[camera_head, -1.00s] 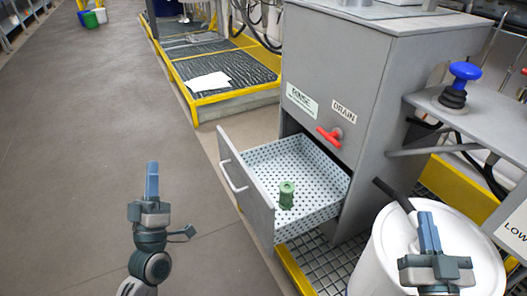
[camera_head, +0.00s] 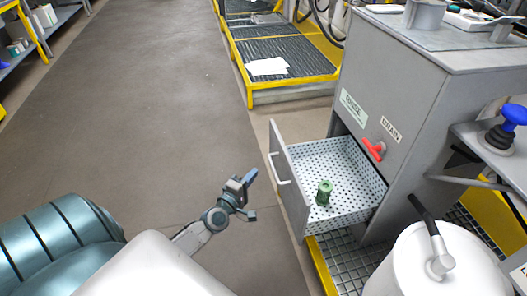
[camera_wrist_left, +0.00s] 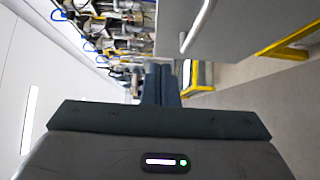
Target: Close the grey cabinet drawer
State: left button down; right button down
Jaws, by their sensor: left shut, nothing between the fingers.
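The grey cabinet (camera_head: 400,110) stands at the right in the head view. Its drawer (camera_head: 335,165) is pulled out to the left, with a perforated tray inside and a bar handle (camera_head: 280,168) on its front. A green cylindrical part (camera_head: 324,192) stands in the drawer. My left gripper (camera_head: 250,177) is shut and empty, to the left of the drawer front and apart from it. In the left wrist view the shut fingers (camera_wrist_left: 160,84) point ahead, and the drawer handle (camera_wrist_left: 200,25) shows at upper right. My right gripper is not in view.
A white drum (camera_head: 440,265) with a black-handled fitting stands at the front right. A red drain handle (camera_head: 374,149) sticks out above the drawer. A blue-topped knob (camera_head: 514,115) is on a side shelf. Open floor (camera_head: 150,110) lies left of the drawer.

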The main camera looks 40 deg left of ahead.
pick_arm(q)
send_near(283, 152)
jog(key=w+a, duration=0.3)
jog(key=a, duration=0.1)
jog(key=shift+w+d, duration=0.8)
jog(key=shift+w, duration=0.35)
jog(key=shift+w+d+f, duration=0.1)
jog(key=shift+w+d, duration=0.45)
jog(key=shift+w, duration=0.05)
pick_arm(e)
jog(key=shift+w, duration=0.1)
pick_arm(q)
jog(key=shift+d, duration=0.1)
